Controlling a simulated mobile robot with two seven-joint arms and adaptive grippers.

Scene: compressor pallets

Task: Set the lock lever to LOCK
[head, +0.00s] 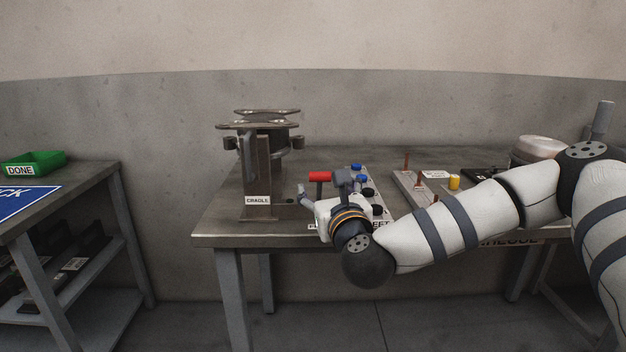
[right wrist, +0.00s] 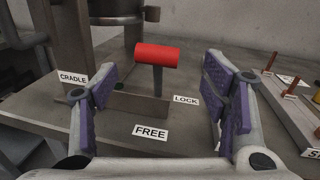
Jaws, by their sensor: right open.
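The lock lever has a red grip (head: 320,176) on a dark stem and stands beside the cradle (head: 257,175). In the right wrist view its red grip (right wrist: 158,54) lies crosswise on top of the roughly upright stem. A LOCK label (right wrist: 186,99) is just right of the stem's foot, and a FREE label (right wrist: 150,133) is nearer the camera. My right gripper (head: 322,192) is open, its purple-padded fingers spread either side of the lever; it also shows in the right wrist view (right wrist: 161,85). I see no contact with the lever. My left gripper is out of view.
The cradle's metal stand rises close on the left. Right of my gripper are blue and black knobs (head: 368,192) and a fixture block with copper-coloured pegs (head: 410,185). A green DONE bin (head: 45,160) stands on the left-hand table.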

